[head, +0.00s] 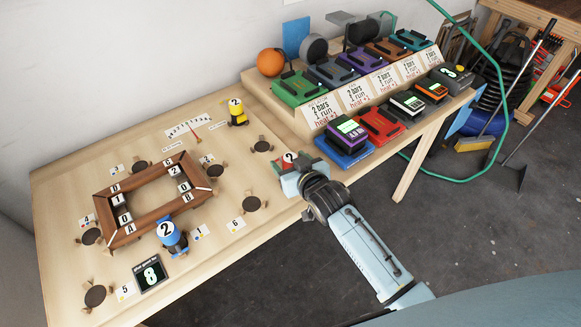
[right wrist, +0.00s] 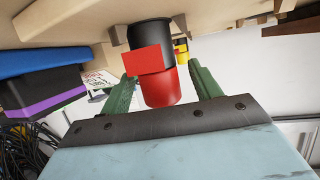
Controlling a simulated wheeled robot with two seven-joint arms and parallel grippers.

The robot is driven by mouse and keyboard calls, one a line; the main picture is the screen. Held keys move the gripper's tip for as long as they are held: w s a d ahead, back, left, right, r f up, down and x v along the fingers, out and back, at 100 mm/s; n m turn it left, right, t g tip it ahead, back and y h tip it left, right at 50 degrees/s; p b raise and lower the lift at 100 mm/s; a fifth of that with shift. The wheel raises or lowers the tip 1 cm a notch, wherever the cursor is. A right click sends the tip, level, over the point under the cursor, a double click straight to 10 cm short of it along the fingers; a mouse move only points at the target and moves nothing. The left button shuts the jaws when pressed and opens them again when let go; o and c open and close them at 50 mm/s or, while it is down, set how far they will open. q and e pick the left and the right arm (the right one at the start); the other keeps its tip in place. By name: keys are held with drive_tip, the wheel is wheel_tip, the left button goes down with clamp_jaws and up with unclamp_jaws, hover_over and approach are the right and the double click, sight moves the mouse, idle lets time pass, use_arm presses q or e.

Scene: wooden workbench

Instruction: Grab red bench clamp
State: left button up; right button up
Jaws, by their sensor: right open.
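The red bench clamp (head: 289,157), a small cylinder with a white "2" label, stands at the bench's front edge in the head view, mostly hidden behind my right gripper (head: 292,172). In the right wrist view, its red and black body (right wrist: 160,88) lies between the green fingers of my right gripper (right wrist: 163,88). The fingers are open, with a gap on each side of the clamp. A yellow clamp (head: 238,115) and a blue clamp (head: 172,236) stand farther left on the bench. My left gripper is not in view.
A brown wooden frame (head: 119,241) with number tags lies on the bench (head: 240,195), with several dark round pieces around it. Right of the clamp are a blue battery charger (head: 343,152) and a red one (head: 380,125). The bench's front edge runs beneath my right gripper.

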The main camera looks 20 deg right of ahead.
drive_tip(key=c, duration=1.2)
drive_tip(key=shift+r, duration=0.1)
drive_tip(key=shift+c, duration=0.3)
